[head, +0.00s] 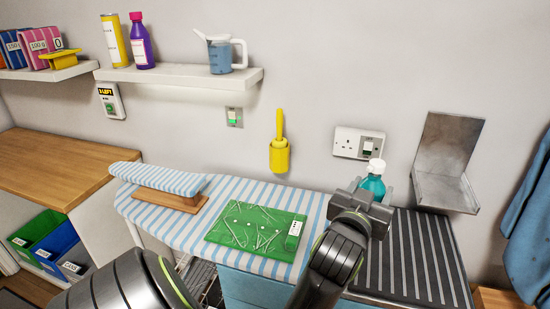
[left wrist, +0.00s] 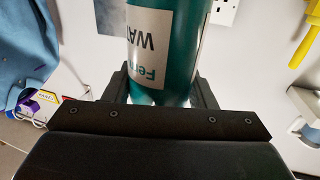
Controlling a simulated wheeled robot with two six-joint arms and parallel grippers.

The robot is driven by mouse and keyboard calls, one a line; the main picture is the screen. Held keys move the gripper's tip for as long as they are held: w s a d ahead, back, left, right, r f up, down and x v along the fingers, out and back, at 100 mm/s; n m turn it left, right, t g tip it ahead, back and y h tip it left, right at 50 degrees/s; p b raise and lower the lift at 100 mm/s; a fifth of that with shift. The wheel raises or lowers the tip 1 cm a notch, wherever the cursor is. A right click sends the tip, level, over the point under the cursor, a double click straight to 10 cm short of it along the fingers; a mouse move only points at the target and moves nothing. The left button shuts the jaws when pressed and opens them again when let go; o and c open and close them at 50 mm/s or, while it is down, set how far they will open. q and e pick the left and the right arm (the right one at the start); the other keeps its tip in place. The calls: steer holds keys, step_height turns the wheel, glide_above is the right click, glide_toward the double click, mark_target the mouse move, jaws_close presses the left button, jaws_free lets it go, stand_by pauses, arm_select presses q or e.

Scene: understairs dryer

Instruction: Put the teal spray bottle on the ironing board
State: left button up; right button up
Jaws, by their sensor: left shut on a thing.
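The teal spray bottle (head: 373,181) has a white top and stands upright in the jaws of my left gripper (head: 366,194). In the left wrist view the bottle (left wrist: 165,60) with its pale label fills the space between the two fingers (left wrist: 160,90). Its base is hidden in the head view, so I cannot tell if it touches the surface below. The ironing board (head: 160,217), striped blue and white, lies to the left of the gripper. My right gripper is not in view.
A green mat (head: 255,228) with a white tag lies on the board, beside a small striped sleeve board (head: 160,178). A dark ribbed surface (head: 425,255) is right of the gripper. A metal wall bracket (head: 447,165) and a yellow holder (head: 279,155) are on the wall.

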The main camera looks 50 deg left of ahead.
arm_select(q)
steer(key=a+f+n+y+b, duration=0.1)
steer(key=a+f+b, duration=0.1)
steer(key=f, duration=0.3)
steer(key=a+f+n+g+y+b, duration=0.1)
steer(key=a+f+y+b, duration=0.1)
steer(key=f+b, duration=0.2)
steer(key=a+f+n+g+y+b, duration=0.1)
steer(key=a+f+y+b, duration=0.1)
steer(key=f, duration=0.6)
steer(key=shift+s+a+f+n+b, duration=0.15)
steer(key=shift+a+f+n+b, duration=0.05)
steer(key=shift+a+n+b, duration=0.25)
steer(key=shift+f, duration=0.15)
steer(key=o, duration=0.8)
steer(key=shift+o, duration=1.8)
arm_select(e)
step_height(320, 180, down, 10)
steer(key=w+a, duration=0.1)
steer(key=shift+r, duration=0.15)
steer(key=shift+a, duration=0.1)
